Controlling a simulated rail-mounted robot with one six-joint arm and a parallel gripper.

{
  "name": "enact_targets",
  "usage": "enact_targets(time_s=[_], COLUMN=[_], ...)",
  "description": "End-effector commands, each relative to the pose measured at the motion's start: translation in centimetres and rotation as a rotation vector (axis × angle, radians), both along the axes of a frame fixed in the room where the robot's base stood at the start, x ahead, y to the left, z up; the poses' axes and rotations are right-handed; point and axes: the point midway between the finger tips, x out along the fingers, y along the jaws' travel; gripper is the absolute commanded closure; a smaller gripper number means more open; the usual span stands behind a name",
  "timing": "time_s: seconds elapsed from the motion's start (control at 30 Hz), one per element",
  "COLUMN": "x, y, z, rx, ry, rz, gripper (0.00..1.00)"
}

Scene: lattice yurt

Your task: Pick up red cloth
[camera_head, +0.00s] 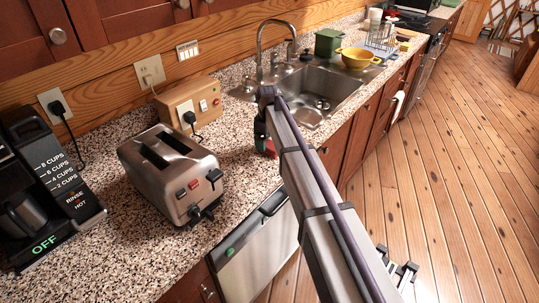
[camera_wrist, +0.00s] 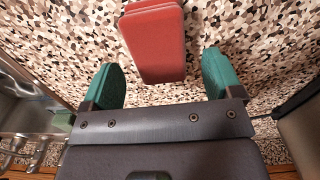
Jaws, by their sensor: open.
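The red cloth (camera_wrist: 154,42) is a folded rectangular pad on the speckled counter in the wrist view. A small part of the red cloth (camera_head: 267,148) shows in the head view, near the counter's front edge between toaster and sink. The rest is hidden behind my arm. My gripper (camera_wrist: 163,70) is open, with its two green fingertips apart. The cloth lies ahead of the fingertips, in line with the gap between them, and its near end reaches about level with them. I see no finger touching it.
A steel toaster (camera_head: 172,172) stands left of the cloth, with a wooden outlet box (camera_head: 190,104) behind it. A coffee maker (camera_head: 45,190) is at the far left. The sink (camera_head: 318,84) and faucet (camera_head: 272,45) are to the right. A yellow colander (camera_head: 358,58) sits beyond.

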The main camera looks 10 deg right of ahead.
Motion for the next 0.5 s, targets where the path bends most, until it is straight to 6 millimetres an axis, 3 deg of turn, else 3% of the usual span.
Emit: enact_targets(time_s=[0.03, 0.1, 0.37, 0.5], x=[-0.1, 0.0, 0.0, 0.0], y=[0.0, 0.0, 0.0, 0.0], z=[-2.2, -3.2, -2.8, -2.8], rx=[0.000, 0.000, 0.000, 0.000], ry=[0.000, 0.000, 0.000, 0.000], rz=[0.000, 0.000, 0.000, 0.000], gripper=[0.15, 0.15, 0.16, 0.29])
